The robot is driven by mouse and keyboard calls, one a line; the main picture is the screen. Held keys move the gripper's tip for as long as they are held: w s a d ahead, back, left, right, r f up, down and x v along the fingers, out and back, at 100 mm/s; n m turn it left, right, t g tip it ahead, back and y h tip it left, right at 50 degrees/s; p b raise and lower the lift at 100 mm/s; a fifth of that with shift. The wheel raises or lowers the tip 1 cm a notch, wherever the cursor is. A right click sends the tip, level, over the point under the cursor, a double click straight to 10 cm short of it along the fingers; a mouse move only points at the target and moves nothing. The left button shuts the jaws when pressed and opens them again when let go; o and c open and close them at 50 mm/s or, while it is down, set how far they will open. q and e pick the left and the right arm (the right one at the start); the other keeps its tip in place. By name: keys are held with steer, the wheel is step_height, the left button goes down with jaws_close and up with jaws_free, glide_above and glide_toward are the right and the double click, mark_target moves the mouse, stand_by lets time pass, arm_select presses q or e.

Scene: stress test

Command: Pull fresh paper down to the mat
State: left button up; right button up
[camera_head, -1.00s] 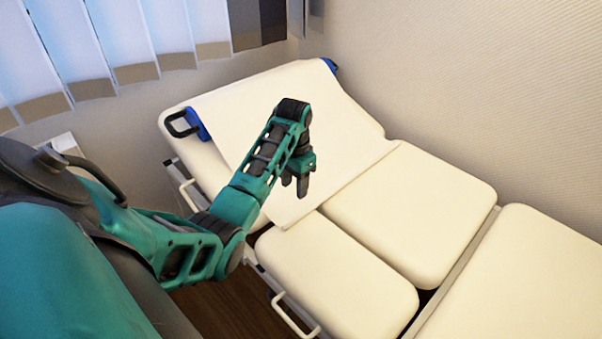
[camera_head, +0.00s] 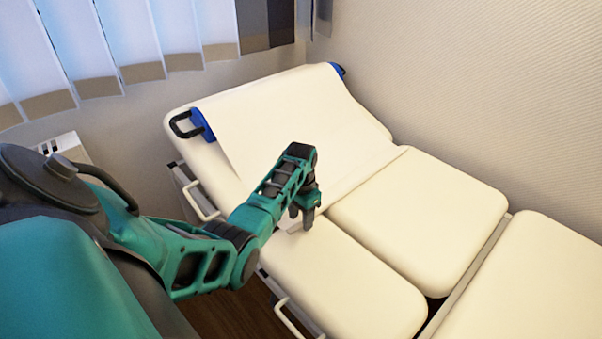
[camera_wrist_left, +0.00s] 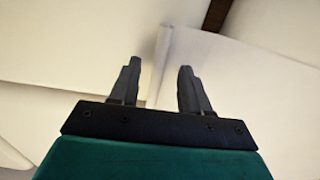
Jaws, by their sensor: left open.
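The cream paper (camera_head: 295,120) lies over the raised backrest of the treatment couch, between two blue end pieces (camera_head: 202,124). It reaches down to the near end of the backrest, by the gap before the seat pads. My left gripper (camera_head: 302,216) points down at the paper's lower left corner, in front of part of it. In the left wrist view the open gripper (camera_wrist_left: 159,70) has a pale upright strip between its fingers, perhaps the paper's edge; I cannot tell whether they touch it. I cannot make out a separate mat. My right gripper is not in view.
Two cream seat pads, left (camera_head: 345,285) and right (camera_head: 418,220), lie bare, with another pad (camera_head: 530,290) beyond a gap. Walls stand close behind and right.

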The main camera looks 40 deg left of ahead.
arm_select(q)
steer(key=shift+f, duration=0.1)
steer(key=shift+c, duration=0.4)
jaws_close()
